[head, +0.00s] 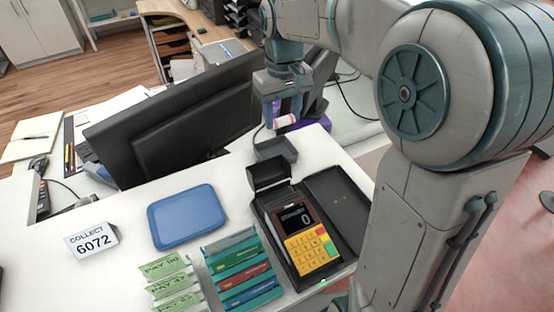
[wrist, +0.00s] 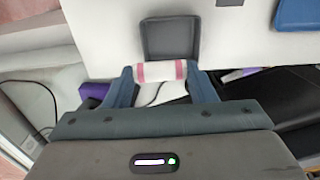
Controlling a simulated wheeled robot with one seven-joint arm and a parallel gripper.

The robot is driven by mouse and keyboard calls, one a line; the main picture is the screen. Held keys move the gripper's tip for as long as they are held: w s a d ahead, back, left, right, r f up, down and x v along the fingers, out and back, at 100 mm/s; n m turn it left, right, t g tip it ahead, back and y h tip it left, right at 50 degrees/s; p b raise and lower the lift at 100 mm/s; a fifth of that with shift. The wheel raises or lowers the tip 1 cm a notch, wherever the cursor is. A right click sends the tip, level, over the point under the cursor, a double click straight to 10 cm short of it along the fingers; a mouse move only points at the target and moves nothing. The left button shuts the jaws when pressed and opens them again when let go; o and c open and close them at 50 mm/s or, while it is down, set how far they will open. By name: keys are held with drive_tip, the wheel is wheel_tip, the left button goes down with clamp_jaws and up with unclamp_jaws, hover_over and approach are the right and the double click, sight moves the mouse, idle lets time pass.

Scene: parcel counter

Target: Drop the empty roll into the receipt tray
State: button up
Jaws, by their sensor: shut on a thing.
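The empty roll (head: 285,121) is a short white cylinder with pink bands. In the wrist view the roll (wrist: 160,72) lies crosswise between the two blue fingers of my gripper (wrist: 159,75). In the head view my gripper (head: 284,108) points down, shut on the roll, above the counter's far edge. The receipt tray, a small dark grey open tray (head: 277,148), sits on the counter just nearer than the roll. In the wrist view the tray (wrist: 171,20) lies right beyond the roll, and its floor looks empty. The roll appears to be held above the counter, just short of the tray.
A card terminal (head: 308,241) in a black case stands in front of the tray. A large black monitor (head: 185,120) is left of my gripper. A blue tray (head: 187,217), a "COLLECT 6072" sign (head: 91,241) and green slips (head: 166,267) are on the white counter.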

drive_tip(key=shift+f+b, duration=0.45)
drive_tip(key=shift+f, duration=0.5)
drive_tip(key=o, duration=1)
drive_tip(key=shift+r, duration=0.1)
wheel_tip(320, 180, up, 14)
drive_tip(key=shift+f+p, duration=0.15)
drive_tip(key=shift+p, duration=0.5)
